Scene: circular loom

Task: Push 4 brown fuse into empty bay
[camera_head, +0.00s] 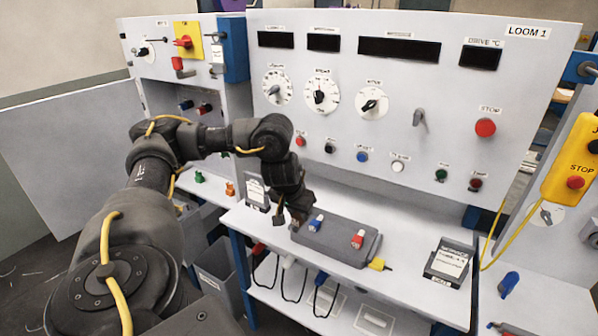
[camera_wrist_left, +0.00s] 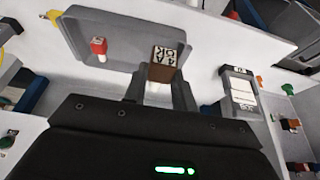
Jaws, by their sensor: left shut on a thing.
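The brown fuse (camera_wrist_left: 163,66), marked "4A BR", stands between the fingers of my left gripper (camera_wrist_left: 160,92) in the left wrist view. My left gripper (camera_head: 290,216) is shut on it over the left end of the grey tray (camera_head: 325,252). I cannot tell whether the fuse touches the tray. Small blue and red parts (camera_head: 195,106) sit in the left cabinet's recess. I cannot pick out an empty bay. My right gripper is not in view.
A dark card holder (camera_head: 257,192) stands left of the tray, another (camera_head: 450,262) to its right. Green (camera_head: 199,177) and orange (camera_head: 230,188) parts sit on the left ledge. The LOOM 1 panel (camera_head: 330,130) rises behind the shelf. Plugs and cables hang below.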

